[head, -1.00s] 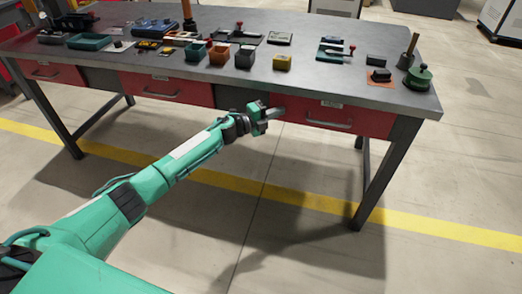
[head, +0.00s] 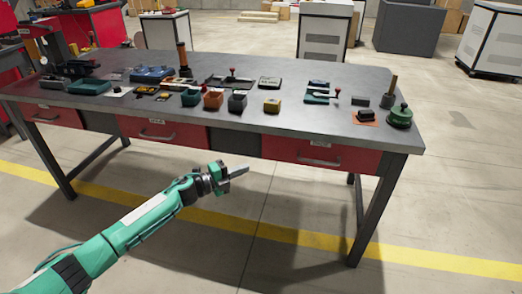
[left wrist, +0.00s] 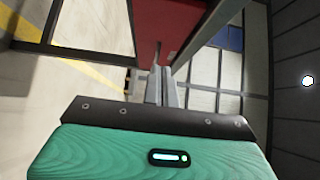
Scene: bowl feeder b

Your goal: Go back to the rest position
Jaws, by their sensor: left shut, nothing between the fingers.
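My left gripper (head: 240,172) is in the head view, in front of the workbench and lower than its top, near the red drawers. Its fingers are shut and empty. In the left wrist view the closed fingers (left wrist: 162,88) point towards a red drawer front (left wrist: 160,25), apart from it as far as I can tell. My left arm (head: 125,232) reaches in from the lower left of the head view. My right gripper is in neither view.
The workbench (head: 300,129) carries small bins, tools and a green round pot (head: 400,117) at its right end. Red drawers (head: 318,153) hang under its front edge. Open floor (head: 310,270) with a yellow line lies in front. White cabinets (head: 323,35) stand behind.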

